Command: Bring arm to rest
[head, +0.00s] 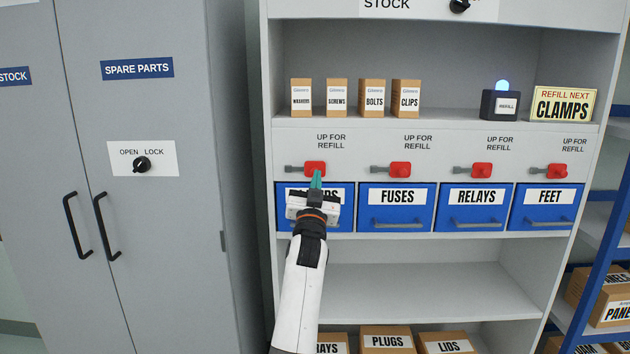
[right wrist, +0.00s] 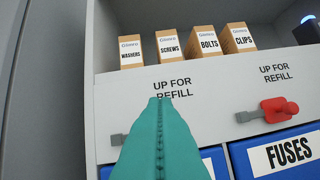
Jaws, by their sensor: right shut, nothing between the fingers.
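My right gripper (head: 316,180) is shut and empty, its green fingers pointing up in front of the leftmost red lever (head: 315,168). I cannot tell whether they touch it. In the right wrist view the shut fingers (right wrist: 160,102) hide this lever's red knob; only its grey end (right wrist: 119,140) shows. The lever lies level, knob to the right, like the others along the panel. The blue bin (head: 283,212) below it has its label mostly covered by my gripper. My left gripper is not in view.
The shelf unit holds blue bins for fuses (head: 396,197), relays (head: 475,197) and feet (head: 546,197). Small cartons, a REFILL box (head: 500,104) with a lit blue lamp and a CLAMPS sign (head: 564,104) stand above. A grey cabinet (head: 160,220) stands close on the left.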

